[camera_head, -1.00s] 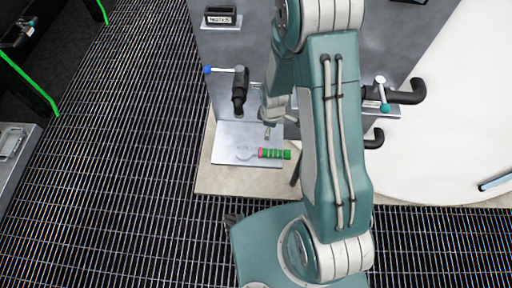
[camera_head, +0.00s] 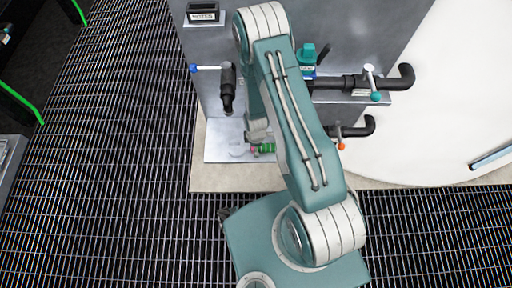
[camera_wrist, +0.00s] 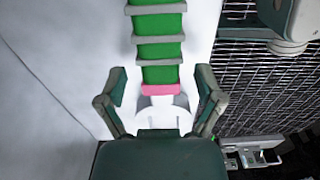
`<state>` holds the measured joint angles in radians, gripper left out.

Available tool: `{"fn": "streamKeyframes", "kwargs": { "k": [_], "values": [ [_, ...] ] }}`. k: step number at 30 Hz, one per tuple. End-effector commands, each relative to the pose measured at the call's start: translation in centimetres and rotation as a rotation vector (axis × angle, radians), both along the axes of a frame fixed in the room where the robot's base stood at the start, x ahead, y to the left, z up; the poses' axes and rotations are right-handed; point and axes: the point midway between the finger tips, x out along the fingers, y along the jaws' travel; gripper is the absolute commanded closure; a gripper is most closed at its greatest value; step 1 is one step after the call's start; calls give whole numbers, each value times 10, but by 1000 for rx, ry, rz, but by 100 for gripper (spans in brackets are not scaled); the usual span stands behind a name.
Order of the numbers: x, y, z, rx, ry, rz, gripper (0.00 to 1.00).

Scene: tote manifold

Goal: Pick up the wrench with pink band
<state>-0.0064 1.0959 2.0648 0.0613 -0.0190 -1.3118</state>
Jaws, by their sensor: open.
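The wrench lies flat on a pale metal plate (camera_head: 222,155) in the head view, its green handle (camera_head: 266,148) partly hidden by my arm. In the wrist view the wrench (camera_wrist: 158,48) has a green handle with grey rings, a pink band (camera_wrist: 160,90) and a pale metal head. My gripper (camera_wrist: 161,80) is open, with one finger on each side of the pink band and head, and neither visibly touches them. The palm hides the lower part of the head. In the head view my gripper (camera_head: 257,136) is low over the wrench.
A metal panel (camera_head: 205,60) rises behind the plate, with a black pipe and blue-ended valve handle (camera_head: 207,68) above the wrench. More black pipes with valves (camera_head: 345,83) stand to the right. Dark grating (camera_head: 110,180) covers the floor, and a white round surface (camera_head: 450,100) lies at right.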

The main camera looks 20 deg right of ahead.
Motion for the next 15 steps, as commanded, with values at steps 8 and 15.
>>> {"fn": "streamKeyframes", "kwargs": {
  "k": [8, 15],
  "values": [
    [0, 0, -6, 0, -1, 0, 14],
    [0, 0, -6, 0, 0, 0, 100]
  ]
}}
